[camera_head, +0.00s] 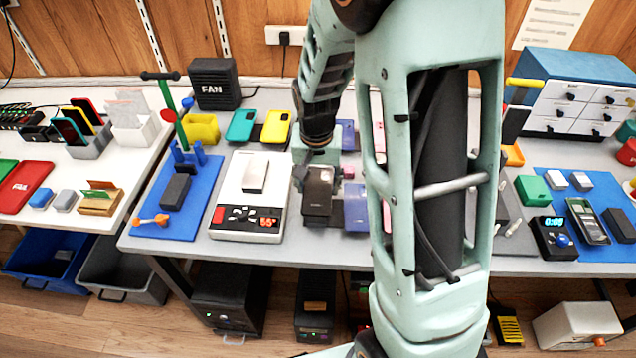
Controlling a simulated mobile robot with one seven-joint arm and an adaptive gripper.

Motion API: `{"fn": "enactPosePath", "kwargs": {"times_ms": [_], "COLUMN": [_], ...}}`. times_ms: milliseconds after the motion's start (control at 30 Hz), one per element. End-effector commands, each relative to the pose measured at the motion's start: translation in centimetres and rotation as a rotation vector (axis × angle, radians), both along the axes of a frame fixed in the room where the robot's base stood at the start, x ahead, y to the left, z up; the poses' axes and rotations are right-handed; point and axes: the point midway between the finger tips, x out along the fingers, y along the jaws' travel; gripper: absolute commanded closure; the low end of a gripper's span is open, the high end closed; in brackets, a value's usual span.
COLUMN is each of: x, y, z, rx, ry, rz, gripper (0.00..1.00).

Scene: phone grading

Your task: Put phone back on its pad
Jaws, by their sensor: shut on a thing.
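My gripper (318,168) points down over the grey bench and is shut on a dark phone (318,190). The phone is just right of the white test device. Its lower end reaches toward the bench front. The arm hides part of the bench to the right. I cannot tell whether the phone touches the surface below it, and no pad can be made out clearly under it. A blue-violet phone (356,207) lies close on the right. A teal phone (241,125) and a yellow phone (276,126) lie farther back on the left.
The white device (250,197) with a red display stands left of the gripper. A blue mat (190,222) with a green-posted stand is farther left. A black FAN box (215,83) stands at the back. My arm blocks the centre right.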

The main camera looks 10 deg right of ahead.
Motion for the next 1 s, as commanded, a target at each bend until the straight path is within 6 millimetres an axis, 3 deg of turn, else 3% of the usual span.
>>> {"fn": "enactPosePath", "kwargs": {"times_ms": [500,1000], "x": [0.0,0.0], "y": [0.0,0.0], "z": [-4.2,-4.5], "rx": [0.001,0.001], "ry": [0.000,0.000], "rz": [0.001,0.001], "gripper": [0.82,0.82]}}
